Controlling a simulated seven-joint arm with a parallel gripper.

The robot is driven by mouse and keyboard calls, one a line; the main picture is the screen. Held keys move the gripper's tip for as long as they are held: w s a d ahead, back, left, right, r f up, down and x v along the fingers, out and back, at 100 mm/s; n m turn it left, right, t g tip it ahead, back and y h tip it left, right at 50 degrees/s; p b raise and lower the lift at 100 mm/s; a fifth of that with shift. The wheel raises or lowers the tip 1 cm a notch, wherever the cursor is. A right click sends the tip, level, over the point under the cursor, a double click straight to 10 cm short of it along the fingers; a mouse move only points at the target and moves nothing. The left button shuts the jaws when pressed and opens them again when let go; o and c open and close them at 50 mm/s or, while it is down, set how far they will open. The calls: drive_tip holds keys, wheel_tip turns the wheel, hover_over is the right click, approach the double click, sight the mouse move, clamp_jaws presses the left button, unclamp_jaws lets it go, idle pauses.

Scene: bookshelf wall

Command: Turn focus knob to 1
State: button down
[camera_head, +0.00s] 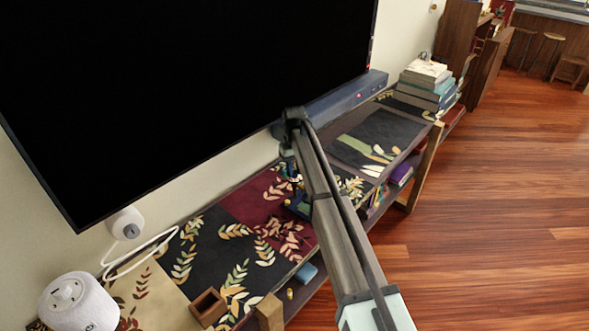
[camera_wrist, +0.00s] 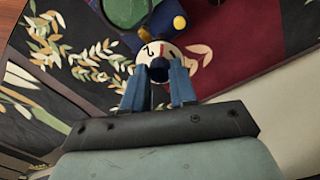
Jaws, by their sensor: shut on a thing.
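In the wrist view, the focus knob (camera_wrist: 160,51) has a pale round face with dark marks, one of which looks like a 2. A dark round part sits between the two blue fingers of my gripper (camera_wrist: 159,70). My gripper is shut on the knob, and the fingers hide part of its lower side. The knob is on a dark blue device (camera_wrist: 169,20) with yellow spots and a round green part (camera_wrist: 124,10). In the head view, the device (camera_head: 298,206) stands on the shelf top, mostly hidden by my arm.
A large black screen (camera_head: 190,80) hangs above the patterned shelf top (camera_head: 210,255). A long blue box (camera_head: 345,95) lies behind my arm. A white speaker (camera_head: 80,303) and a small brown box (camera_head: 208,307) are at the lower left. Stacked books (camera_head: 425,85) stand at the far end.

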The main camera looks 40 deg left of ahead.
drive_tip(key=m, duration=0.4)
drive_tip(key=shift+m, duration=0.3)
drive_tip(key=m, duration=0.4)
drive_tip(key=shift+m, duration=0.4)
drive_tip(key=c, duration=0.9)
unclamp_jaws()
drive_tip(key=shift+r, duration=0.1)
wheel_tip(320, 180, up, 14)
drive_tip(key=shift+f, duration=0.2)
